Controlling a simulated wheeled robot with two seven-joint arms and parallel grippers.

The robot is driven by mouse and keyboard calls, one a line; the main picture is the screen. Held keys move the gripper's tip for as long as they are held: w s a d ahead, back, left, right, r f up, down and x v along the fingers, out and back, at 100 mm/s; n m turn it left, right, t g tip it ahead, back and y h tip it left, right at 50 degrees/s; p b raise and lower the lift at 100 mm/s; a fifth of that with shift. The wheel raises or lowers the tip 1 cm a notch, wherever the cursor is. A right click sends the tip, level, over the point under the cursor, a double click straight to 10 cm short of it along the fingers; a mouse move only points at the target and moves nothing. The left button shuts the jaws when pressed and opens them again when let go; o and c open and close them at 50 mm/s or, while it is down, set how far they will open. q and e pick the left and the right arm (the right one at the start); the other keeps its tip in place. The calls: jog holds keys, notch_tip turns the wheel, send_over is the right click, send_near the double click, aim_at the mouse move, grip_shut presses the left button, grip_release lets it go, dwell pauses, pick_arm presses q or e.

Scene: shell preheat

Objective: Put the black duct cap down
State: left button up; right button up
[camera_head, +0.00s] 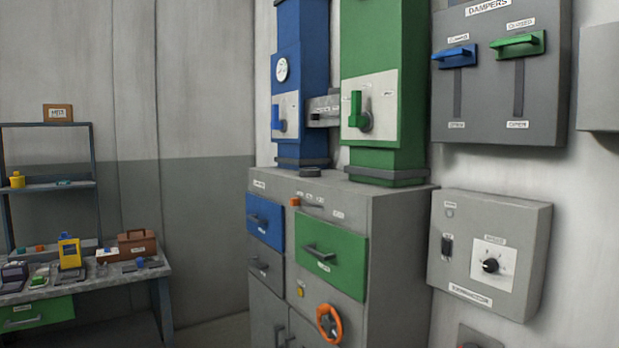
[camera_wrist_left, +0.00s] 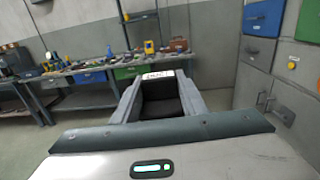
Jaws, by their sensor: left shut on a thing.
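My left gripper (camera_wrist_left: 160,84) shows only in the left wrist view, its two grey fingers shut on a black block-like thing with a white label on its far top edge, which I take to be the black duct cap (camera_wrist_left: 160,102). The label is too small to read. The cap is held up in the air, with floor beyond and benches farther off. Its underside is hidden. Neither gripper shows in the head view, and my right gripper is in no view.
A cluttered bench (camera_head: 100,280) stands left, below a shelf (camera_head: 60,187). A damper panel (camera_head: 485,100) hangs right.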

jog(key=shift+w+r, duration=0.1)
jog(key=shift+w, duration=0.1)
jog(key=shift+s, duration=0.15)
